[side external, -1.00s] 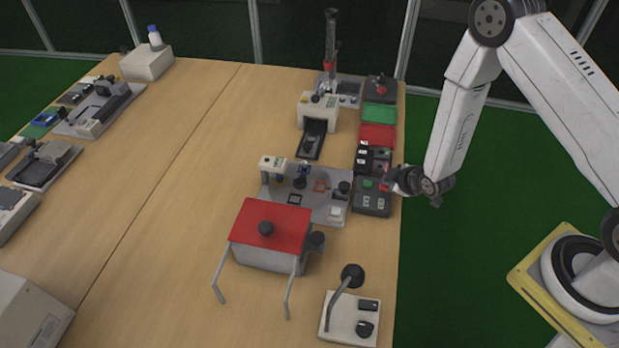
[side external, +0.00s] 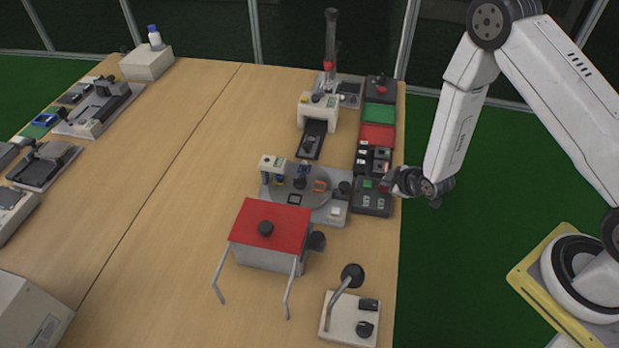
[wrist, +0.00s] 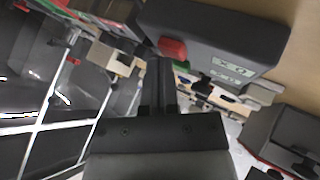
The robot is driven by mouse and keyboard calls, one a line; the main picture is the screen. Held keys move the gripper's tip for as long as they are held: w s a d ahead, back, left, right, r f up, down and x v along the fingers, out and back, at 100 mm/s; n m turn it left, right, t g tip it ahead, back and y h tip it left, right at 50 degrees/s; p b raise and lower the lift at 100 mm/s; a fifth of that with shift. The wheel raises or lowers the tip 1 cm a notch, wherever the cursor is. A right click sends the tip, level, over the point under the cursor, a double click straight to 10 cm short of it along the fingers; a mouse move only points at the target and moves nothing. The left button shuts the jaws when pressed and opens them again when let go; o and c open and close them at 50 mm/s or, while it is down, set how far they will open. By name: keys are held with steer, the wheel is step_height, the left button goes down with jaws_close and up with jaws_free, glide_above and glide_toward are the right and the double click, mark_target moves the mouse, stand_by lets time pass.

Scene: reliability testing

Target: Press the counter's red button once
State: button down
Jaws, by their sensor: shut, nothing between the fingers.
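A dark box (side external: 371,208), which looks like the counter, sits at the table's right edge in the side view. It has a green patch (side external: 368,184) on top and a red button at its right side, largely hidden by my gripper (side external: 389,184). In the wrist view the dark box (wrist: 225,38) fills the top, with the red button (wrist: 172,47) on its near face. My gripper (wrist: 158,62) is shut and empty, its fingertips just below the red button in that picture. I cannot tell whether they touch it.
A round turntable (side external: 313,198) with small parts stands left of the dark box. Behind the box are red (side external: 377,134) and green (side external: 379,113) trays. A red-topped cover (side external: 270,222) and a lamp-like stand (side external: 350,325) are nearer. The table's left middle is clear.

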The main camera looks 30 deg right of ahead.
mark_target(387, 188)
steer(key=shift+f, duration=0.2)
steer(key=shift+r, duration=0.15)
stand_by(0.4)
steer(key=shift+r, duration=0.7)
steer(key=shift+r, duration=2.5)
steer(key=shift+r, duration=0.15)
